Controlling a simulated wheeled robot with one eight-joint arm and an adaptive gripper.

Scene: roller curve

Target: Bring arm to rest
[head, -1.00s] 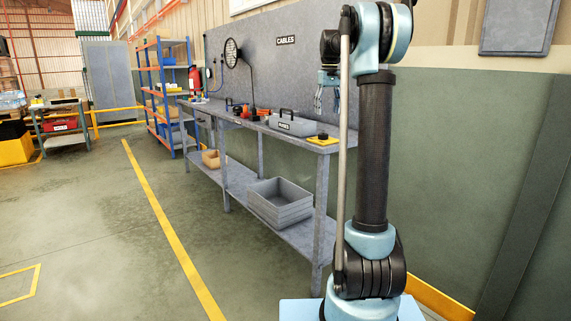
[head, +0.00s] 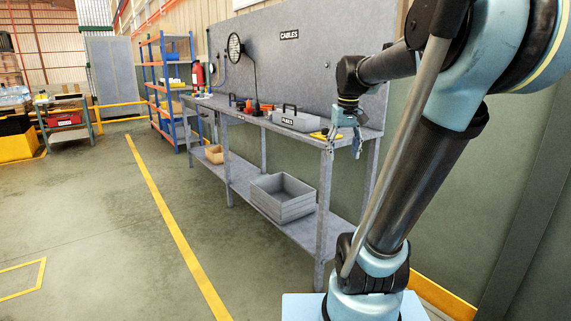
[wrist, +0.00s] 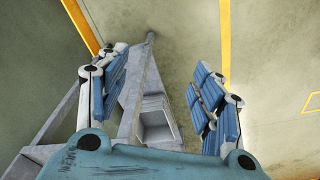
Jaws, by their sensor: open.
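My gripper (head: 346,146) hangs from my arm at the near end of the grey workbench (head: 232,112), fingers pointing down. In the wrist view my gripper (wrist: 163,90) is open, with its blue-padded fingers wide apart and nothing between them. My arm is bent, with its elbow high at the upper right and its forearm reaching left toward the bench. A yellow item (head: 320,135) on the bench top lies close to my gripper in the head view; I cannot tell the gap.
A grey open bin (head: 284,198) sits on the lower shelf. Blue and orange shelving (head: 170,85) stands farther back. The floor left of the yellow line (head: 172,225) is clear.

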